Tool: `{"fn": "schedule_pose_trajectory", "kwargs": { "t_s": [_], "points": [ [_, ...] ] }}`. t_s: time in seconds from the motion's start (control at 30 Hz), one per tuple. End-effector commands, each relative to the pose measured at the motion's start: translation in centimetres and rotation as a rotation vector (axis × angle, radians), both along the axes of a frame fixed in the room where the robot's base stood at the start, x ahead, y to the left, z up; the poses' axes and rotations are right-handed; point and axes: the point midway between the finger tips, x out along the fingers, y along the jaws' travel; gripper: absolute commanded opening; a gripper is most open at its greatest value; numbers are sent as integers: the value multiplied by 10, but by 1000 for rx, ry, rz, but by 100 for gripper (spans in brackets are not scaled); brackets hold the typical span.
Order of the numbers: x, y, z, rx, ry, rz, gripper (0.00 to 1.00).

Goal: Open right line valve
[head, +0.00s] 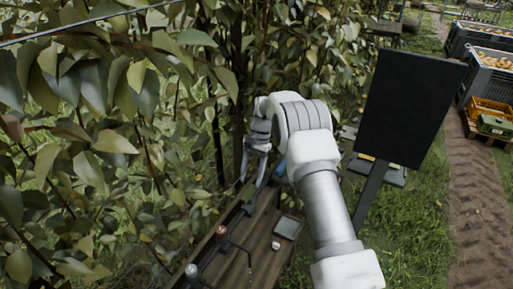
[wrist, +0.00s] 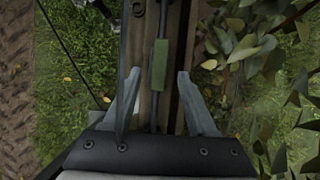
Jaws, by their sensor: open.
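A wooden bench (head: 262,237) carries thin dark pipes with small coloured fittings. A whitish fitting (head: 191,270) is nearest and a reddish one (head: 221,230) lies farther along. I cannot tell which part is the right line valve. My gripper (head: 254,170) is over the far end of the bench, beside the foliage. In the wrist view its two grey fingers (wrist: 161,90) are spread, with nothing held. A green handle-like piece (wrist: 160,65) on a dark rod lies over the wood, just beyond the fingertips and between their lines; contact is not visible.
Dense leaves (head: 90,110) crowd the left of the bench. A black panel on a post (head: 408,105) stands to the right. A small grey plate (head: 288,227) lies on the bench. Fruit crates (head: 492,75) stand at the far right beside a dirt track.

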Motion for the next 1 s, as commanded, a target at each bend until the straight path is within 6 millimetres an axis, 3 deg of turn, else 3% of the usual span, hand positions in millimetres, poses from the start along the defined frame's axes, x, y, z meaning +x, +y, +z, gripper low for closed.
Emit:
{"fn": "schedule_pose_trajectory", "kwargs": {
  "t_s": [0.2,0.5,0.8,1.0],
  "points": [
    [18,-11,51,0,-5,0,57],
    [34,-22,98,-2,-3,0,57],
    [41,-27,118,0,-1,1,57],
    [42,-27,122,-1,-1,1,57]
  ]
}}
